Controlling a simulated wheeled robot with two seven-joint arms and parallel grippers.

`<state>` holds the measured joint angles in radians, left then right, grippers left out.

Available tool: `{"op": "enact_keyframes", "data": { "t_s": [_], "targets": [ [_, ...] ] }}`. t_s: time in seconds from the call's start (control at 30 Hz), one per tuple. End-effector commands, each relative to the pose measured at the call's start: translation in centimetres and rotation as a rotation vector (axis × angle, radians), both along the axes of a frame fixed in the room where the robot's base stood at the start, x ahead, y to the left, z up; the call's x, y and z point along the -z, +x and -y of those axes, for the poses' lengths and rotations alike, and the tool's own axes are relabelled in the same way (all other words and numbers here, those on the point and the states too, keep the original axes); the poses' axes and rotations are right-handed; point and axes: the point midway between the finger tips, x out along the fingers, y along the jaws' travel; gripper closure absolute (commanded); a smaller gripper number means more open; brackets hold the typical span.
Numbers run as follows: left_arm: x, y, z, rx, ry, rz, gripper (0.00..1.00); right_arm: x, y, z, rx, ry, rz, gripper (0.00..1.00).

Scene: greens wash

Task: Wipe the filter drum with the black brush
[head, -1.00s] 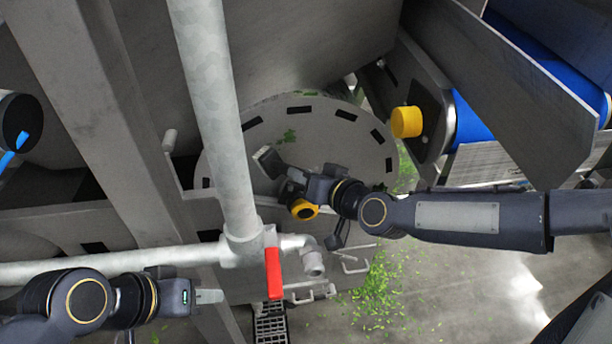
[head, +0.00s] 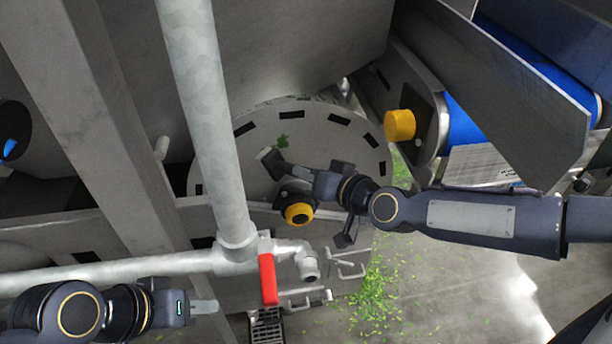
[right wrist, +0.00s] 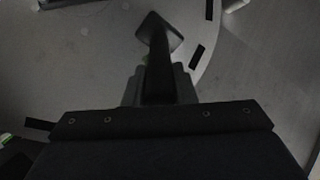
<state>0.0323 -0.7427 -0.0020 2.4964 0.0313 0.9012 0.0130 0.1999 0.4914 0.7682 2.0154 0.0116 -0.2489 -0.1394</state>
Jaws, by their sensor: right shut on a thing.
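The filter drum (head: 335,145) is a grey round face with dark slots around its rim, in the middle of the head view. A green scrap patch (head: 283,141) sticks to its upper left part. My right gripper (head: 306,175) is in front of the drum, shut on the black brush (head: 273,160). The brush head points up and left, just below the green patch; I cannot tell whether it touches the drum. In the right wrist view the brush (right wrist: 158,45) stands out from the fingers over the drum face. My left gripper (head: 203,307) is at the lower left, empty; its finger gap is unclear.
Yellow knobs (head: 400,125) and (head: 299,213) stick out nearby. Green scraps (head: 372,300) lie on the floor. A blue-roller conveyor (head: 468,125) is at the right.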

Motion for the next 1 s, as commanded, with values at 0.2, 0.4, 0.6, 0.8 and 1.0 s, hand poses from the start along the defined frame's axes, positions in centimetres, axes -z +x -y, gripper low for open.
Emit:
{"op": "enact_keyframes", "data": {
  "t_s": [0.2,0.4,0.6,0.8,1.0],
  "targets": [
    [0.1,0.0,0.0,0.000,0.000,0.000,0.64,-0.1,0.4,0.5,0.011,0.005,0.004,0.94],
    [0.6,0.0,0.0,0.000,0.000,0.000,0.64,-0.2,0.7,2.1,0.013,0.006,0.004,0.94],
    [0.7,0.0,0.0,0.000,0.000,0.000,0.64,-0.3,0.6,2.7,0.008,0.004,0.003,0.94],
    [0.7,0.0,0.0,0.000,0.000,0.000,0.64,-0.3,0.6,2.6,0.006,0.003,0.002,0.94],
    [0.5,0.0,0.0,0.000,0.000,0.000,0.64,-0.5,1.1,3.5,0.007,0.004,0.001,0.94]
  ]
}}
